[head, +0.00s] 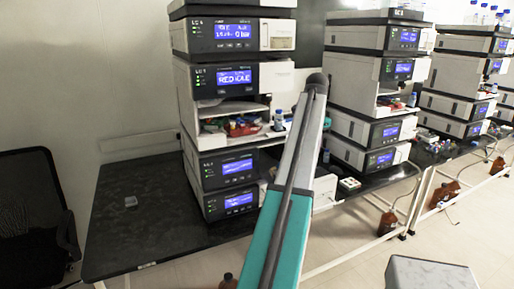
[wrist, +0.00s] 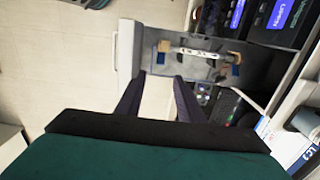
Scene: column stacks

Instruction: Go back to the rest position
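My gripper (wrist: 162,80) shows in the wrist view with its two dark fingers apart. Only a pale, floor-like surface shows between them, and I see nothing held. In the head view my arm reaches up and away towards the nearest instrument stack (head: 222,80), and the gripper end is hidden behind the arm. In the wrist view the fingers are close to a grey open tray or drawer (wrist: 165,35). A silver column (wrist: 200,53) lies across it between brown and blue holders.
The black bench (head: 135,225) is mostly bare at left, with a small clear item (head: 131,201) on it. A black chair (head: 35,220) stands at far left. A second stack (head: 375,95) is right of my arm. Brown bottles (head: 388,222) stand low at right.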

